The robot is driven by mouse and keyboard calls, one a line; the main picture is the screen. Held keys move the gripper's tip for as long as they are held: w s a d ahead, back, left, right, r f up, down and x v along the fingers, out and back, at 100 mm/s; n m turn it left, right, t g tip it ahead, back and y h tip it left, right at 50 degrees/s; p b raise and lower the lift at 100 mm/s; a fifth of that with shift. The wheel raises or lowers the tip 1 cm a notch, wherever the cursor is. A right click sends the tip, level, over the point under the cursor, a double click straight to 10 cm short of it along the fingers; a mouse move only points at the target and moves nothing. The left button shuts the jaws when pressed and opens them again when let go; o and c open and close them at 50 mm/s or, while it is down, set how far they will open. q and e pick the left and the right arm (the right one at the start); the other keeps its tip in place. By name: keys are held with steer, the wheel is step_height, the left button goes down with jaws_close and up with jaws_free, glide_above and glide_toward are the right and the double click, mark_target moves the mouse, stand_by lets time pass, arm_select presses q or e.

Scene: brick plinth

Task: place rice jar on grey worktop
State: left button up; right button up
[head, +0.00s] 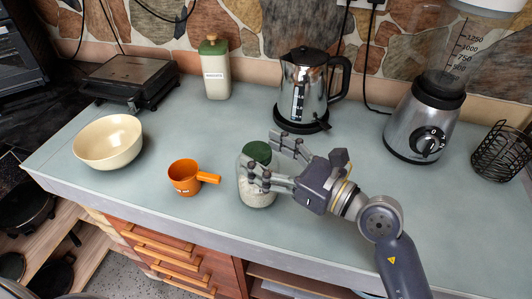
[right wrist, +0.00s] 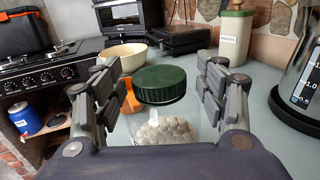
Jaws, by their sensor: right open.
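The rice jar (head: 259,192) is clear glass with a green lid and pale grains inside. It stands upright on the grey worktop (head: 330,170), near the front edge. My right gripper (head: 265,160) comes in from the right, with one finger across the near side of the jar and the other behind it. In the right wrist view the jar (right wrist: 163,110) sits between the two open fingers (right wrist: 150,95), with gaps visible beside the lid. The jaws are open. My left gripper is not in view.
An orange measuring cup (head: 186,179) stands just left of the jar, with its handle towards it. A cream bowl (head: 108,143) is farther left. A kettle (head: 302,85), tall canister (head: 215,72), contact grill (head: 130,80), blender (head: 422,120) and black wire basket (head: 500,152) stand around.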

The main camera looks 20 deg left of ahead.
steer(key=shift+r, duration=0.1)
steer(key=b+v, duration=0.3)
steer(key=v, duration=0.9)
